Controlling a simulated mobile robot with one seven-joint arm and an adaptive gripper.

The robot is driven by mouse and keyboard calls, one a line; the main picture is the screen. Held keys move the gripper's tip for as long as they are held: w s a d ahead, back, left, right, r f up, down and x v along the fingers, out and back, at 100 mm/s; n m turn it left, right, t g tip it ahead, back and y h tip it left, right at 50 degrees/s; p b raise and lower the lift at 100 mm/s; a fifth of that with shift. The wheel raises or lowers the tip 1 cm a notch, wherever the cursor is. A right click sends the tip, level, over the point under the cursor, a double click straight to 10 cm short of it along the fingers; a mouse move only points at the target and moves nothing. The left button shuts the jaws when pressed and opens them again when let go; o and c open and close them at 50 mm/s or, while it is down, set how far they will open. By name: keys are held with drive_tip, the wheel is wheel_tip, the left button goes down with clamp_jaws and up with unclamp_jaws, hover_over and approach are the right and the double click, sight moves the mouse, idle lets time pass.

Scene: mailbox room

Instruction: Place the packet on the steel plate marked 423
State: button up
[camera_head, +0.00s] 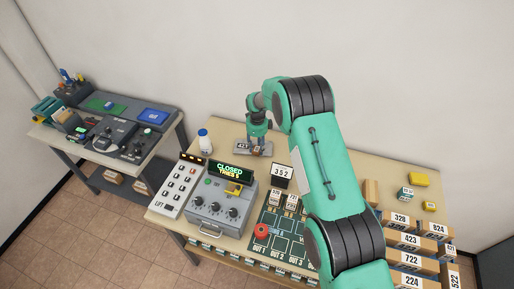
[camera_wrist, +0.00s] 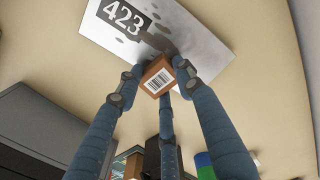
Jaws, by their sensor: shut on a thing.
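The packet (camera_wrist: 158,76) is a small brown box with a white barcode label. My gripper (camera_wrist: 160,82) has its blue fingers shut around it in the wrist view. The steel plate (camera_wrist: 203,38) is a light grey sheet with a black 423 mark, and the packet overlaps its lower edge in that view. I cannot tell whether the packet touches the plate. In the head view my gripper (camera_head: 258,148) points down over the back of the table, and the plate (camera_head: 241,147) shows partly beside it. The packet is small there, at the fingertips.
A white bottle (camera_head: 204,138) stands left of the plate. A black 352 sign (camera_head: 282,174) stands in front of it. A grey control box (camera_head: 222,206) with a CLOSED display is at front left. Numbered boxes (camera_head: 411,240) fill the right. The table behind the plate is clear.

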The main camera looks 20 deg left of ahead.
sight(257, 149)
drive_tip(key=shift+f, duration=0.15)
drive_tip(key=o, duration=1.2)
drive_tip(key=shift+o, duration=0.2)
wheel_tip(257, 149, up, 12)
drive_tip(key=shift+b, duration=0.3)
